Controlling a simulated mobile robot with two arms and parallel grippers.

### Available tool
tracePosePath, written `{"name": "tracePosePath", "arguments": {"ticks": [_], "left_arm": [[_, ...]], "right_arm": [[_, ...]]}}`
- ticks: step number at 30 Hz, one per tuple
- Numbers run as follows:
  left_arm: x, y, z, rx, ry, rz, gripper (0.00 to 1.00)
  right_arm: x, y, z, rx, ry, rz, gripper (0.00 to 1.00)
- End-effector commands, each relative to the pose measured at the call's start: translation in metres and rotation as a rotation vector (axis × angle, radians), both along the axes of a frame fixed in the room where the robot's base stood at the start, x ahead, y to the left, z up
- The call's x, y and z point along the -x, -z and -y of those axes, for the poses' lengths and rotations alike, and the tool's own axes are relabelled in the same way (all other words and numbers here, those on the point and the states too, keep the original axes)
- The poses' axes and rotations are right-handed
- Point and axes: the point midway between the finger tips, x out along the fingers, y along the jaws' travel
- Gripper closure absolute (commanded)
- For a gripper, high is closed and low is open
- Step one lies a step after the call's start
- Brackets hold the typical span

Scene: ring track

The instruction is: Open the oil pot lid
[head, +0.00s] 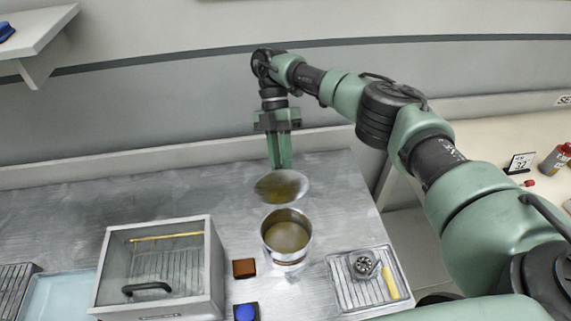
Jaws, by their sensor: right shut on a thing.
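The oil pot (287,250) is a round metal pot standing on the steel counter (335,185), with a yellowish-brown surface inside. Its lid (281,186) is a round, shiny disc held above and behind the pot, apart from the rim, so the pot's mouth is uncovered. My right gripper (281,163) points down with its green fingers shut at the lid's top edge. The small part between the fingertips is hidden. My left gripper is not in view.
A glass-fronted box (160,268) with a black handle stands left of the pot. A brown block (244,268) and a blue button (246,312) lie between them. A tray (345,294) with a metal part and yellow-handled tool is at right. The back counter is clear.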

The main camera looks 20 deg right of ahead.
Motion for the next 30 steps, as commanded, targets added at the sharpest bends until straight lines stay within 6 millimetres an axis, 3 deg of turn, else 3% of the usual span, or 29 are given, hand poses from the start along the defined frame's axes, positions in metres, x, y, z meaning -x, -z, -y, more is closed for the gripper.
{"name": "tracePosePath", "arguments": {"ticks": [1,20,21,23,30], "left_arm": [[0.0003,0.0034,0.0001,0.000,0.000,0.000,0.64],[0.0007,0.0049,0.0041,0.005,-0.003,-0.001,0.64],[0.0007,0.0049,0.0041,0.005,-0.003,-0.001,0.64],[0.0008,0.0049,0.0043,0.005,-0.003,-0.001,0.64],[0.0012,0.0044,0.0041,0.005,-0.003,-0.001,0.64]], "right_arm": [[0.0021,0.0116,-0.0067,-0.006,-0.003,-0.014,1.00],[0.0001,0.0105,-0.0087,-0.019,-0.008,-0.038,1.00],[0.0001,0.0105,-0.0087,-0.019,-0.008,-0.038,0.77],[0.0001,0.0106,-0.0087,-0.019,-0.008,-0.038,0.60],[0.0006,0.0099,-0.0073,-0.017,-0.006,-0.041,0.57]]}}
